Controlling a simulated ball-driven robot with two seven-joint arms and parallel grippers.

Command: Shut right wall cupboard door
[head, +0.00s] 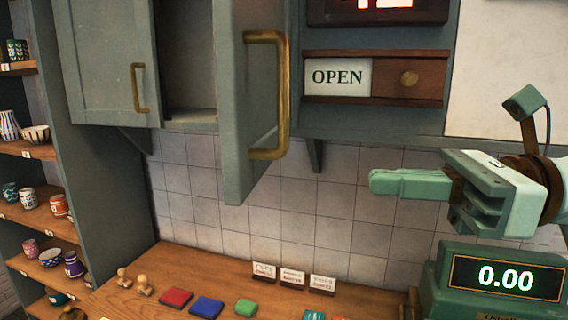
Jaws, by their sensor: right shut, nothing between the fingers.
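The right wall cupboard door (235,110) is grey-green with a brass handle (282,95). It stands swung open toward me, and the cupboard's inside (188,70) shows to its left. My right gripper (372,182) comes in from the right with its fingers shut and empty. In the picture it is to the right of the door and below the OPEN sign, apart from the door. My left gripper is not in view.
The left cupboard door (105,60) is closed. Below is a wooden counter (150,300) with coloured pads, stamps and small cards. A green scale (480,300) reading 0.00 stands under my right gripper. Shelves of cups (40,215) stand at left. An OPEN sign (338,77) hangs right of the door.

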